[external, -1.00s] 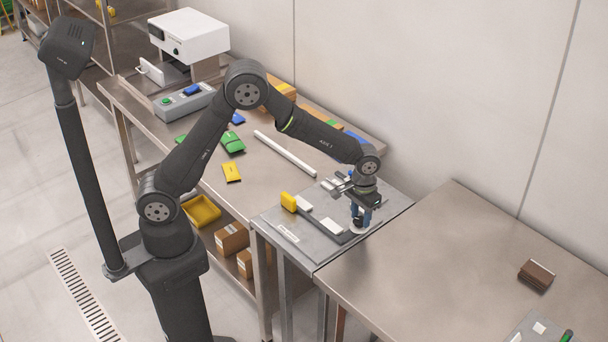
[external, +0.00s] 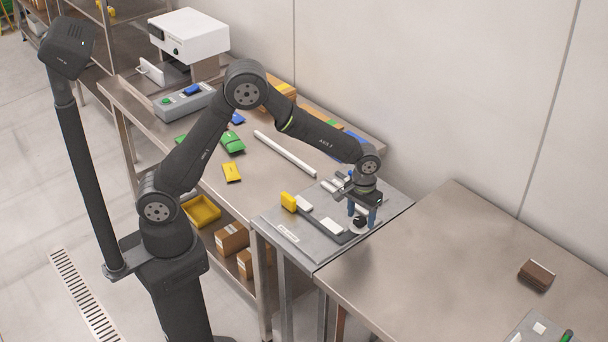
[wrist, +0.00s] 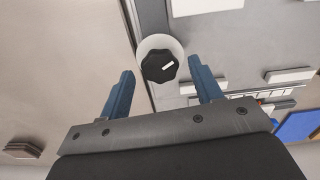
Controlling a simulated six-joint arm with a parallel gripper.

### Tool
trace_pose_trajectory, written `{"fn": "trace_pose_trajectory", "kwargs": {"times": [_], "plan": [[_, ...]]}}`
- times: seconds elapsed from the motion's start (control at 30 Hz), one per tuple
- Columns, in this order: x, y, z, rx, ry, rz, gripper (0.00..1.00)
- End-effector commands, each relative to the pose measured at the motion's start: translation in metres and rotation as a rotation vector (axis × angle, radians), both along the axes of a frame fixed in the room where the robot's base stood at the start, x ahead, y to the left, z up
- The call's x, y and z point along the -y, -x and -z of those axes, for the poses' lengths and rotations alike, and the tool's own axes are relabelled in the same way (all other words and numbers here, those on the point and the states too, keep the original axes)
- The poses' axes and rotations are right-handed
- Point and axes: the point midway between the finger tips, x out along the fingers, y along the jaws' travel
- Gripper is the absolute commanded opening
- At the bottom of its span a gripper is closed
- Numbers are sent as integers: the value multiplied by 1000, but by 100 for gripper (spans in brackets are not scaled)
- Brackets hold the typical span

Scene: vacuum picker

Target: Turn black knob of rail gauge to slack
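The black knob (wrist: 157,69) sits on a round white disc (wrist: 150,43) in the wrist view. It has a scalloped rim and a short white mark at its right side, pointing right and slightly up. In the external view the knob (external: 359,222) shows low between the blue fingers, near the right edge of the grey panel (external: 318,249). My gripper (wrist: 161,66) is open, with one blue finger on each side of the knob and visible gaps to both. It also shows in the external view (external: 361,216) above the panel. Any slack marking is too small to read.
A yellow-ended dark lever (external: 289,201) and several white blocks (external: 332,226) are on the panel, left of my gripper. A long white bar (external: 285,153) lies on the left bench.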

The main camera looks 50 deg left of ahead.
Motion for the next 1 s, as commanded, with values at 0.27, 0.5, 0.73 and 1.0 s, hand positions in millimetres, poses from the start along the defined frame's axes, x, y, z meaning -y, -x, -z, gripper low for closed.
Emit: {"fn": "trace_pose_trajectory", "kwargs": {"times": [0.27,0.5,0.73,1.0], "plan": [[0,1,0,-2,-1,1,59],[0,0,-28,2,2,1,59],[0,0,-84,2,2,1,59],[0,0,-144,2,1,1,59]]}}
